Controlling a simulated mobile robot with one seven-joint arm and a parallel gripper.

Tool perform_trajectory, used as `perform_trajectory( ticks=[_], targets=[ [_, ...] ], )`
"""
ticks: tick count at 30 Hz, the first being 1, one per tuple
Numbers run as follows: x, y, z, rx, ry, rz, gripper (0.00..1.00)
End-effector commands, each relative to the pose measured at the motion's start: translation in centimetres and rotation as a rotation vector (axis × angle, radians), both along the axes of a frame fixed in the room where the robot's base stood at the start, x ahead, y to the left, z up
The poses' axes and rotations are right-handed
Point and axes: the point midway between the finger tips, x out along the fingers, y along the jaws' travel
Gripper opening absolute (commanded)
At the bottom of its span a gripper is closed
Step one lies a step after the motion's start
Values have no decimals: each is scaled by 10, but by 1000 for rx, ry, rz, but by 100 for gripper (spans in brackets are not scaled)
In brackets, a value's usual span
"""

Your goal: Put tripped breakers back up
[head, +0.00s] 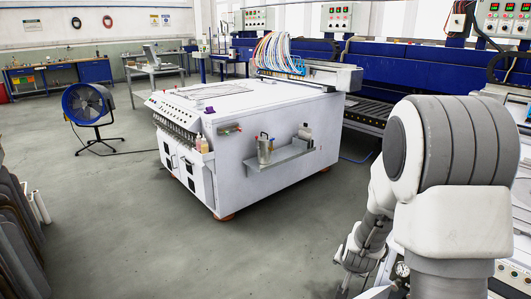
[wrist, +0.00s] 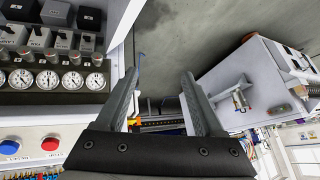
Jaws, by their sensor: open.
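In the wrist view my gripper (wrist: 158,76) is open, its two fingers apart with nothing between them. A machine's control panel fills the left of that view, beside my left finger. On it is a row of grey labelled blocks with levers (wrist: 62,40), which look like breakers. Black labelled blocks (wrist: 90,18) sit above them, partly cut off by the frame edge. I cannot tell which levers are up or down. The fingers are apart from the panel. In the head view my arm covers most of the panel at the right.
The panel also carries gauges (wrist: 48,80), a blue button (wrist: 9,147) and a red button (wrist: 50,143). A white machine cabinet (head: 270,125) with a side shelf (head: 292,157) stands mid-room. A blue fan (head: 87,103) stands left. The grey floor between is clear.

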Motion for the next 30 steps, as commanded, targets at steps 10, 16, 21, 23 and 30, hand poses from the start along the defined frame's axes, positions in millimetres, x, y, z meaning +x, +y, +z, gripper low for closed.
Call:
perform_trajectory(
  ticks=[10,16,21,23,30],
  targets=[
    [-48,47,110,20,23,209,70],
    [-94,66,158,-3,47,326,70],
    [-140,76,190,-41,71,417,70],
    [-157,78,199,-58,79,445,70],
    [-221,82,221,-127,118,534,70]
  ],
)
